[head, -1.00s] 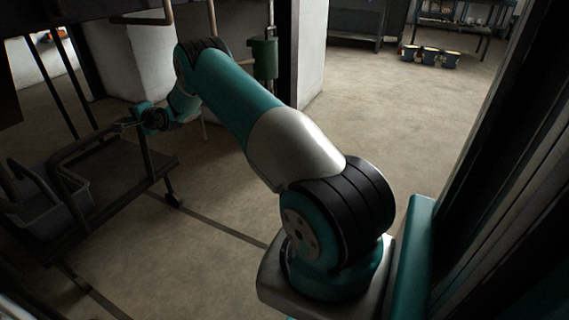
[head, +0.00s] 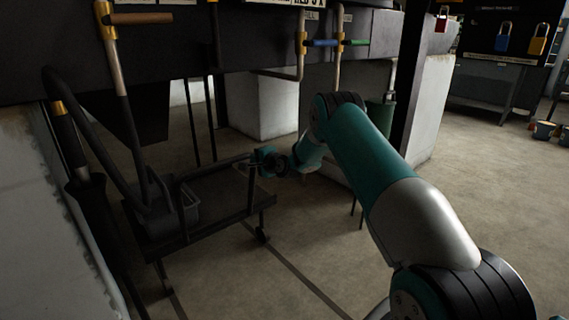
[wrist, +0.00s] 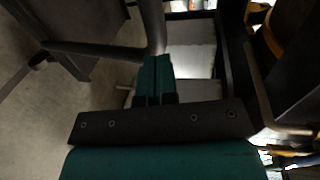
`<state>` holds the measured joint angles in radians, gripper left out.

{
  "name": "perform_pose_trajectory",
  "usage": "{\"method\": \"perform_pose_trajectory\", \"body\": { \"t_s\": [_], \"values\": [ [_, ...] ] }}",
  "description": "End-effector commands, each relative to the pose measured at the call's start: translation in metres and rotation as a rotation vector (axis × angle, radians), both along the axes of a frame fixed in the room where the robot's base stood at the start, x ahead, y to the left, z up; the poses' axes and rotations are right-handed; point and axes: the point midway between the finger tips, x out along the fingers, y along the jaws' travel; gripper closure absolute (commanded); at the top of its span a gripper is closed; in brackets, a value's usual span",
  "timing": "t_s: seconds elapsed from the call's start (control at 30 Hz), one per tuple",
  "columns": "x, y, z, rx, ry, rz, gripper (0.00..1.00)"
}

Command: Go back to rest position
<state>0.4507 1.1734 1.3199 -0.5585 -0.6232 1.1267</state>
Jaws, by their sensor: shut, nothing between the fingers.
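My gripper (head: 246,166) is at the end of my teal and grey arm, which reaches out to the left in the head view. It is close to the upright rail of a dark cart (head: 222,197); I cannot tell whether they touch. In the wrist view my gripper's teal fingers (wrist: 155,68) are together with nothing between them. A dark bar of the cart (wrist: 95,52) passes just beyond and left of the fingertips.
A grey bin (head: 180,210) sits on the cart. Padlocks (head: 503,37) hang at the upper right. A white pillar (head: 428,110) stands behind my arm. The floor (head: 480,190) at right is clear.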

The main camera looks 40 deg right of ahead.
Motion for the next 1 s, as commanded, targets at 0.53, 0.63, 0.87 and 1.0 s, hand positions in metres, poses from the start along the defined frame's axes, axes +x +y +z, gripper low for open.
{"method": "perform_pose_trajectory", "body": {
  "t_s": [0.53, 0.63, 0.87, 1.0],
  "values": [
    [-0.095, -0.002, 0.018, 0.002, 0.005, -0.002, 1.00],
    [-0.098, -0.001, 0.019, 0.000, 0.004, 0.000, 1.00],
    [-0.097, 0.011, 0.026, -0.018, 0.014, 0.032, 1.00],
    [-0.096, 0.070, 0.059, -0.118, 0.069, 0.200, 1.00]
  ]
}}
